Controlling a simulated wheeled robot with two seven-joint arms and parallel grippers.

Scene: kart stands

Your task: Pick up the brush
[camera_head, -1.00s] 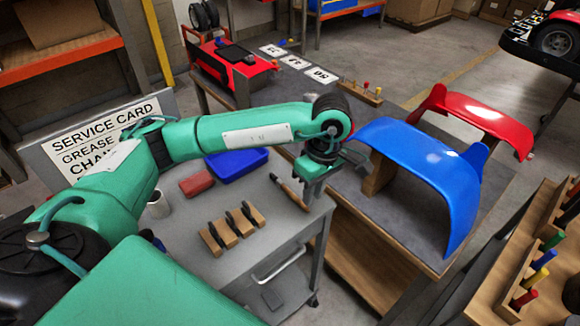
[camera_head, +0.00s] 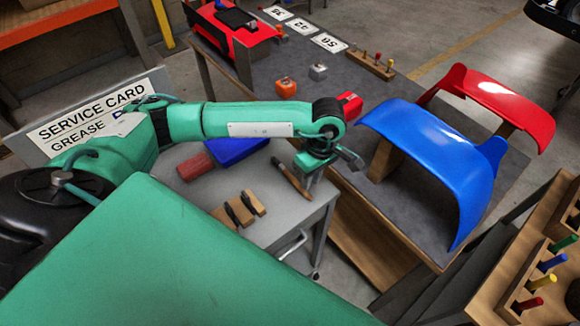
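A brush (camera_head: 287,174) with a brown wooden handle lies slantwise on the grey cart top (camera_head: 285,215), near its right edge. The brush appears to lie on the cart. My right gripper is not in view.
On the cart are a blue tray (camera_head: 238,151), a red block (camera_head: 195,167) and several wooden blocks with black parts (camera_head: 240,208). A table beyond holds a blue fender (camera_head: 425,150), a red fender (camera_head: 500,100), an orange cube (camera_head: 286,87) and a peg rack (camera_head: 371,65).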

